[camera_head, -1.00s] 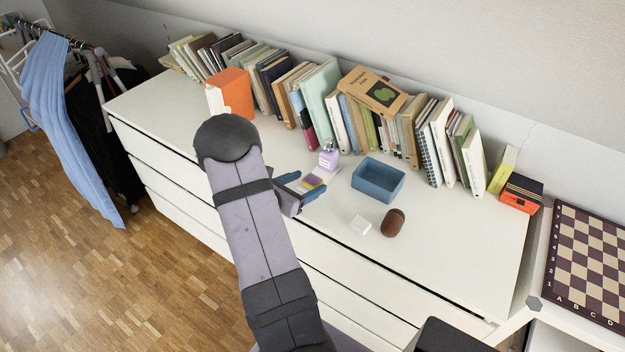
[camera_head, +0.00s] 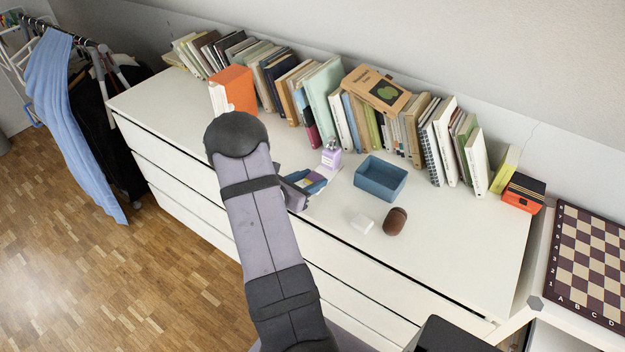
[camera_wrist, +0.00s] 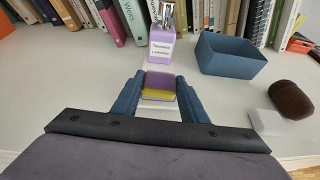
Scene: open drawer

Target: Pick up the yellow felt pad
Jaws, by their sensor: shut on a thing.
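The yellow felt pad (camera_wrist: 158,96) shows a yellow near side and a purple upper face in the wrist view. It lies between the two blue fingers of my gripper (camera_wrist: 158,84), which are shut on it. In the head view, my gripper (camera_head: 309,183) is low over the dresser top near its front edge, and the fingers and my arm hide most of the pad. I cannot tell whether the pad still touches the dresser top.
A purple bottle (camera_wrist: 162,42) stands just beyond the pad. A blue open box (camera_head: 380,179), a white block (camera_head: 362,224) and a brown rounded object (camera_head: 395,221) are to the right. A row of books (camera_head: 352,117) lines the back. The dresser's front right (camera_head: 460,260) is clear.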

